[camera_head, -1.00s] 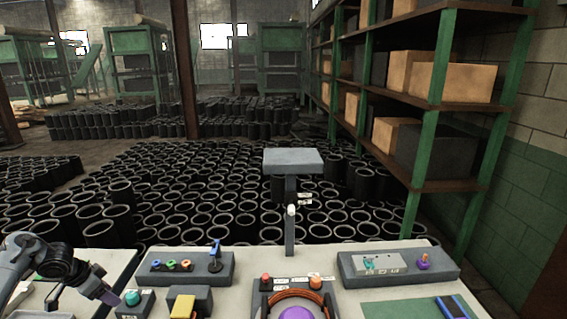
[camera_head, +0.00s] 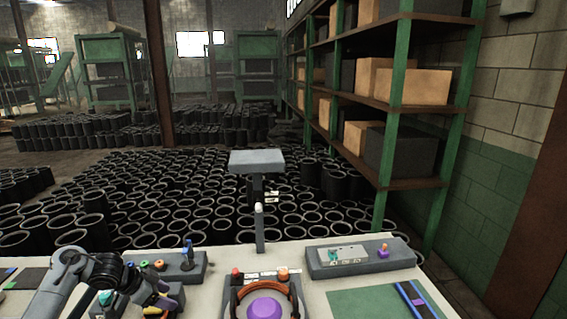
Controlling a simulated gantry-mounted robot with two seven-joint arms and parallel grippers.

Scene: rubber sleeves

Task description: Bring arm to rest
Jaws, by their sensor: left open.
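My left arm comes in from the lower left, and its gripper (camera_head: 160,299) is over the left part of the worktable (camera_head: 215,290). The gripper is open, with no object visible between its fingers. It is in front of a small dark control box and a yellow-topped block, and partly hides them. I cannot tell whether it touches them. My right arm and gripper are not in view.
A grey rack (camera_head: 180,266) with coloured rings stands behind the gripper. A round fixture (camera_head: 264,307) with a purple centre is mid-table. A grey panel (camera_head: 360,256) and green mat (camera_head: 375,303) lie right. A post (camera_head: 259,228) rises at the back edge.

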